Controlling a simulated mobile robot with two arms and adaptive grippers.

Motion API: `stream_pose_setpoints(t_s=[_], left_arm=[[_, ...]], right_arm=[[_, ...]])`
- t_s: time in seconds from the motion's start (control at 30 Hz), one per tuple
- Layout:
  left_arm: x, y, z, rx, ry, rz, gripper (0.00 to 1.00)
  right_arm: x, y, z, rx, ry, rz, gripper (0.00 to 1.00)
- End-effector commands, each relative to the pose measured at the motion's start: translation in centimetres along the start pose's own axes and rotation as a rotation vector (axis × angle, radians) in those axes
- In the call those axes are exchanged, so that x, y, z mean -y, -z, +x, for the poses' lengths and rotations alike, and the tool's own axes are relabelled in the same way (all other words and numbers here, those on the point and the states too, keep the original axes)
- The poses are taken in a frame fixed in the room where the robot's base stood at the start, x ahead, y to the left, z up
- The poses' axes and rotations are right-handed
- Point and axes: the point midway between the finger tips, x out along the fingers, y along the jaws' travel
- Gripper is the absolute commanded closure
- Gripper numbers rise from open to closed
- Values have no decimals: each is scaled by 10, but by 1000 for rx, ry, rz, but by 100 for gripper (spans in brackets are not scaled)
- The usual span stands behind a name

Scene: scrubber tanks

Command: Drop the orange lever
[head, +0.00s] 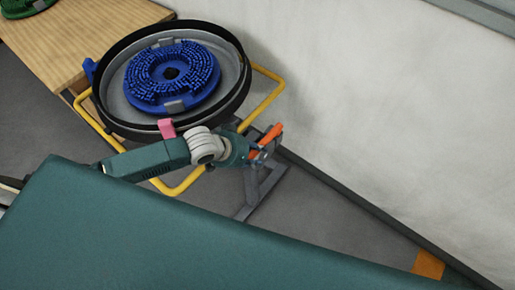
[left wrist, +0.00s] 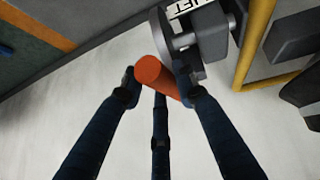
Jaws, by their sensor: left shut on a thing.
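The orange lever (head: 267,138) is a short orange bar at the right side of the scrubber tank. In the left wrist view its round end (left wrist: 157,72) lies between the fingers. My left gripper (head: 262,148) is shut on it, with fingers on both sides; the gripper also shows in the left wrist view (left wrist: 156,84). A grey mechanism (left wrist: 207,32) with a disc and a partly cut-off label is right behind the lever. Whether the lever joins it is hidden. My right gripper is not in view.
A round black-rimmed tank (head: 237,99) holds a blue brush (head: 146,81), with a yellow tube frame (head: 265,99) around it. A pink tab (head: 167,128) is close to my left arm. A wooden table (head: 80,35) stands left; a pale wall (head: 380,100) closes the right.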

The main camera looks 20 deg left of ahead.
Motion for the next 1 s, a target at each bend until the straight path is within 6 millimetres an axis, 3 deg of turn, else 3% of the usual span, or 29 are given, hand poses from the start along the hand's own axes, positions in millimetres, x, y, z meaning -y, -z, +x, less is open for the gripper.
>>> stream_pose_setpoints(t_s=[0.03, 0.2, 0.73, 0.77, 0.8, 0.83, 1.0], left_arm=[[1, -8, 4, -12, -2, -3, 100], [2, -12, 8, -63, -8, 4, 100], [3, -14, 10, -82, -10, 7, 100], [3, -14, 10, -82, -10, 7, 65], [3, -15, 10, -82, -11, 7, 57], [3, -14, 10, -82, -11, 8, 51], [3, -12, 9, -86, -11, 10, 50]], right_arm=[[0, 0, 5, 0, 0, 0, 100], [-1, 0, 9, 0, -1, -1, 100], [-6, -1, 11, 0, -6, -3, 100], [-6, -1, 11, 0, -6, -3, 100], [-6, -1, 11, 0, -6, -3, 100], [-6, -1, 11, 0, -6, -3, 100], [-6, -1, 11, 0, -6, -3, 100]])
